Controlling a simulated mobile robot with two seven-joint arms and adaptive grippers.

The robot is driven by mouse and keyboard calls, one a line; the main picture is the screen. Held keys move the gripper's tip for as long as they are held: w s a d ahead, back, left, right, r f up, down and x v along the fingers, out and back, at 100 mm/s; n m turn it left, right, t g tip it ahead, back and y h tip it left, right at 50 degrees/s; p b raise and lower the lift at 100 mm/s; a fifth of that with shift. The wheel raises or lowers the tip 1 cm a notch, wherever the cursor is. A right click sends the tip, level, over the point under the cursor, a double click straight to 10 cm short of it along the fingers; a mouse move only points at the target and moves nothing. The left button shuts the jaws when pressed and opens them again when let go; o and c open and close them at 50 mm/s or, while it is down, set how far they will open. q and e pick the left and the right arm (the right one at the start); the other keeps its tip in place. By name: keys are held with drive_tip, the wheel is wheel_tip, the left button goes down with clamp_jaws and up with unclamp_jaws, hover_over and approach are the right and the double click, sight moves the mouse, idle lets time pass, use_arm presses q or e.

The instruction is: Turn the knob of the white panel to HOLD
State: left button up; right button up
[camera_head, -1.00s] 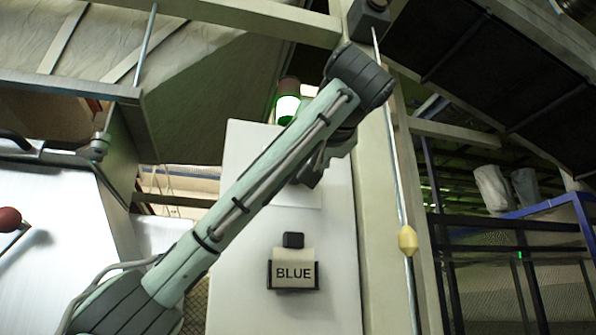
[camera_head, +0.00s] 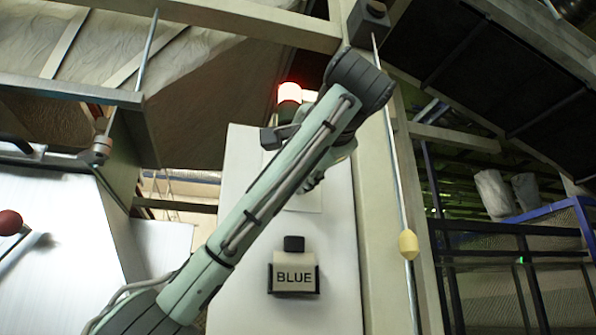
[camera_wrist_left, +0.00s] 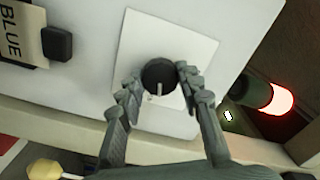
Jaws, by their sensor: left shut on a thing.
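The white panel (camera_head: 237,160) stands upright at the centre of the head view. In the left wrist view, a round black knob (camera_wrist_left: 158,76) sits on a pale square plate (camera_wrist_left: 193,47) on the panel. Its white pointer line points to the bottom of that picture. My left gripper (camera_wrist_left: 158,79) is shut on the knob, with one finger on each side. No HOLD lettering can be read. In the head view my left arm hides the knob and most of the gripper. My right gripper is in neither view.
A signal lamp (camera_head: 290,92) above the panel glows red; it also shows in the wrist view (camera_wrist_left: 277,99). A BLUE card (camera_head: 294,278) sits in a holder low on the panel. A thin rod with a yellow bead (camera_head: 408,244) hangs to the right.

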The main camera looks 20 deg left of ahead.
use_arm(q)
drive_tip(key=shift+m, duration=1.5)
drive_tip(key=o, duration=1.2)
drive_tip(key=shift+c, duration=0.2)
wheel_tip(320, 180, up, 10)
